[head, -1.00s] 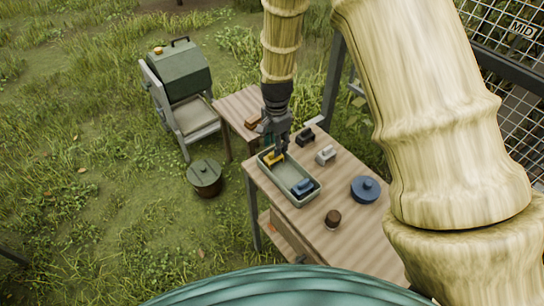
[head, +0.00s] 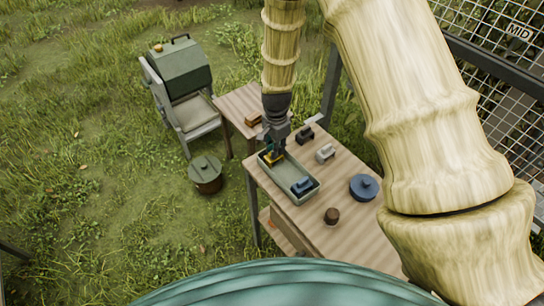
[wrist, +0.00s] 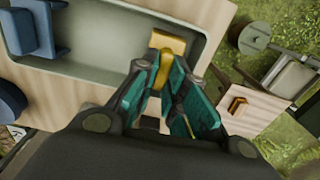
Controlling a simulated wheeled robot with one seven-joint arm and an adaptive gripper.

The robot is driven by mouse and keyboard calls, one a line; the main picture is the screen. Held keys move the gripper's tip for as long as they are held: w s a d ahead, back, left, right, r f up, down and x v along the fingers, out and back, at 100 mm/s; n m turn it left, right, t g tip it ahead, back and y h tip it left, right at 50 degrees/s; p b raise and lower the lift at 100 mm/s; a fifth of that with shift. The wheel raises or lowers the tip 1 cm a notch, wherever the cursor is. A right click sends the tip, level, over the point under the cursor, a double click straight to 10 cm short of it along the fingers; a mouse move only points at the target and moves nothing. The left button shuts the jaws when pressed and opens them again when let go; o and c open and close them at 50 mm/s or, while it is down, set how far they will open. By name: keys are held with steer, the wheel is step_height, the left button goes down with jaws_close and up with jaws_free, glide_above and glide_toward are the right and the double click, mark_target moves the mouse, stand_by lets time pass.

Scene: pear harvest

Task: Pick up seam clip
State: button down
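A yellow clip-like piece (head: 267,158) lies at the far end of a grey-green tray (head: 301,199) on the wooden table. It shows in the wrist view as a flat block (wrist: 169,41) with a raised curved part between my fingertips. My gripper (head: 274,153) points down into the tray at this piece; in the wrist view its teal-padded fingers (wrist: 165,80) stand apart on either side of the raised part. I cannot tell whether the pads touch it. A blue piece (head: 302,186) of similar form lies at the tray's near end. No label shows which piece is the seam clip.
A black piece (head: 305,136), a light grey piece (head: 325,153), a blue round lidded pot (head: 364,187) and a brown knob (head: 332,215) stand on the table. A smaller table (head: 238,106) adjoins it. A lidded bucket (head: 206,175) stands on the grass.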

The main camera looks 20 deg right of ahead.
stand_by(0.3)
step_height(320, 180, up, 10)
steer(key=b, duration=0.3)
stand_by(0.4)
stand_by(0.7)
